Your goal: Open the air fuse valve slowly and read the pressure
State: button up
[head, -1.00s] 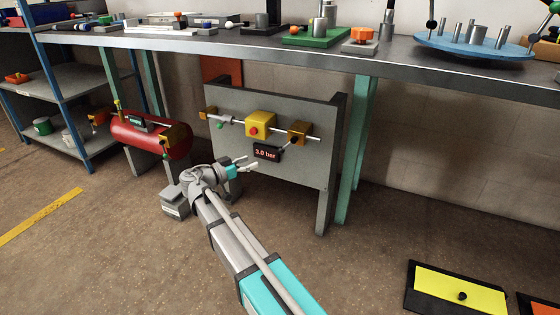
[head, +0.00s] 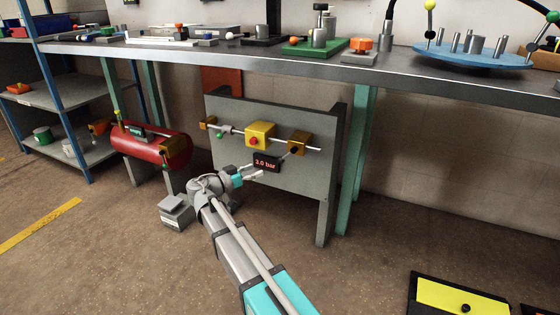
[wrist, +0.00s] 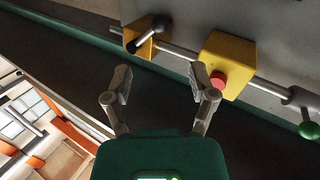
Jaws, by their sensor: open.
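A grey upright panel (head: 290,195) under the bench carries a pipe with several fittings. In its middle is a yellow box (head: 262,132) with a red button (head: 254,141); the box also shows in the wrist view (wrist: 228,58). To its right is an orange-yellow block (head: 300,139) with a black-knobbed lever, which shows in the wrist view (wrist: 150,33). A green-ball handle (wrist: 306,128) sits on the pipe's other side. A display (head: 266,162) reads about 3.0 bar.
A red tank (head: 150,147) with fittings stands left of the panel. A grey box (head: 176,212) is on the floor near my arm. The bench top (head: 190,50) overhangs the panel. A yellow board (head: 462,296) lies at lower right.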

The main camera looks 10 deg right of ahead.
aim_at(281, 158)
jog(key=x, duration=1.1)
grip_shut()
dwell(0.3)
